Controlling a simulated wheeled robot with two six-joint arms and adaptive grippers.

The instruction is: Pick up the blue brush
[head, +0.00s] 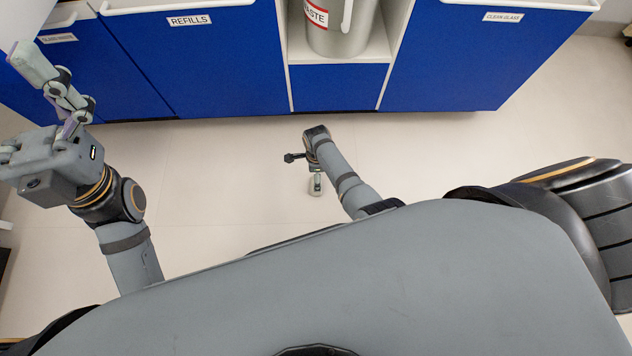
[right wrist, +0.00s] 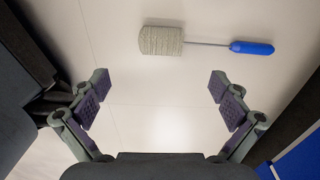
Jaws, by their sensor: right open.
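The brush shows only in the right wrist view. Its blue handle (right wrist: 251,47) is at the right, joined by a thin metal rod to a beige cylindrical bristle head (right wrist: 160,41). It appears to lie on the pale floor, beyond my fingertips. My right gripper (right wrist: 160,88) is open and empty, its two purple-padded fingers wide apart, with the brush ahead of the gap and apart from both. I cannot make out the brush in the head view. My left gripper (head: 52,85) is raised at the left of the head view; its second fingertip is not clear.
Blue cabinets line the back, with a bin labelled REFILLS (head: 195,55) and one labelled CLEAN GLASS (head: 460,60). A metal waste canister (head: 340,30) stands on a white shelf between them. The pale floor (head: 220,180) in front is clear. A blue surface (right wrist: 300,160) shows at the wrist view's lower right.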

